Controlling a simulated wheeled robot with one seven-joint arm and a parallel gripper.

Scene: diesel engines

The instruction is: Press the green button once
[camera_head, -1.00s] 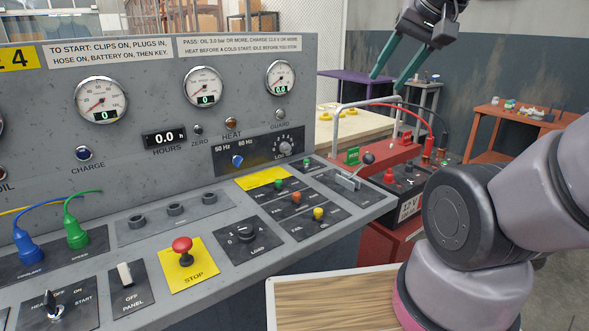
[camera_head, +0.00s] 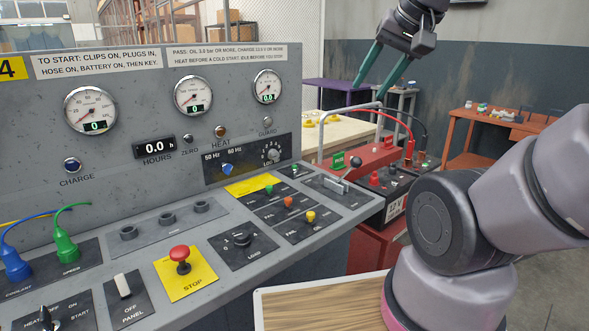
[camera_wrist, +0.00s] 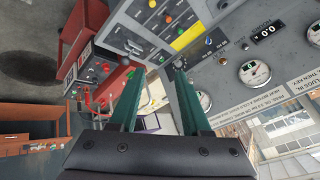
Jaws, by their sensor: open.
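A grey control panel (camera_head: 120,235) slopes across the left and middle. A small green button (camera_head: 269,188) sits beside a yellow label strip, in a row with an orange one (camera_head: 287,201) and a yellow one (camera_head: 310,215). Another small green button (camera_head: 295,168) lies further back. Which one the task names I cannot tell. My gripper (camera_head: 370,95) is open and empty, high up and to the right of the panel buttons, touching nothing. In the wrist view its green fingers (camera_wrist: 157,72) are spread, with the panel's coloured buttons beyond them.
A red STOP knob (camera_head: 180,254) stands at the panel's front. Blue (camera_head: 15,265) and green (camera_head: 66,246) plugs with cables rise at left. A red battery unit (camera_head: 370,165) with a metal rail and cables lies beyond the panel's right end. Air above the panel is clear.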

